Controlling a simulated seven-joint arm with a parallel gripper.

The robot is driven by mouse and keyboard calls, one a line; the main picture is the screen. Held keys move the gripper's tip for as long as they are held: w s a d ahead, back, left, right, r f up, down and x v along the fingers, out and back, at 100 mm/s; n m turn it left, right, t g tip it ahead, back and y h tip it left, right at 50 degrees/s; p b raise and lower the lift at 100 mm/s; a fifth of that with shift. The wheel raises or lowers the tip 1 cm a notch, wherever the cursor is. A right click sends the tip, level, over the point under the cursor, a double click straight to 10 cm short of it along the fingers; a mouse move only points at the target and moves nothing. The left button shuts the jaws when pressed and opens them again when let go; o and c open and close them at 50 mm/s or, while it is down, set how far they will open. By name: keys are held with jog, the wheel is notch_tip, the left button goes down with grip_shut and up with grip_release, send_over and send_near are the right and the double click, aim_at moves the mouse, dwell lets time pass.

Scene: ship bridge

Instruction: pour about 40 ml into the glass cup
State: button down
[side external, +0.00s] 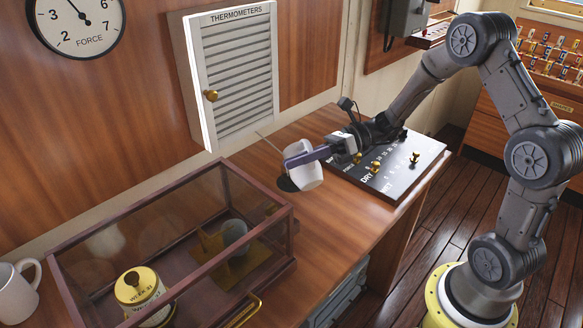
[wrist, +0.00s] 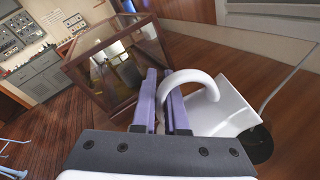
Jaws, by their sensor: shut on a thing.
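My gripper (side external: 306,155) is shut on the handle of a white cup (side external: 307,177). In the wrist view the purple fingers (wrist: 165,102) close around the curved handle (wrist: 190,80), with the white body (wrist: 228,108) to the right. The cup is tilted, above or near the wooden counter; its contents are hidden. No other clear glass cup is plain to see.
A dark round piece (side external: 287,184) and a thin rod (side external: 268,143) show beside the held cup. A yellow lidded jar (side external: 142,294) is in the case. A white mug (side external: 17,291) stands at far left. A dark board with brass knobs (side external: 385,168) lies right.

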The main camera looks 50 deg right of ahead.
jog(key=shift+w+d+m, duration=0.1)
jog(key=shift+w+m, duration=0.1)
jog(key=shift+m, duration=0.1)
jog(key=shift+s, duration=0.35)
dwell(0.8)
jog(key=shift+w+m+g+p, duration=0.1)
jog(key=shift+m+g+p, duration=0.2)
dwell(0.6)
jog(key=shift+w+r+m+p, duration=0.25)
jog(key=shift+w+m+p, duration=0.1)
jog(key=shift+m+p, duration=0.15)
dwell(0.8)
jog(key=s+n, duration=0.1)
jog(key=n, duration=0.1)
jog(key=s+f+n+t, duration=0.1)
jog(key=n, duration=0.1)
jog(key=s+a+f+n, duration=0.1)
jog(key=n, duration=0.1)
jog(key=shift+f+t, duration=0.2)
jog(key=shift+t, duration=0.1)
jog(key=shift+f, duration=0.1)
dwell(1.6)
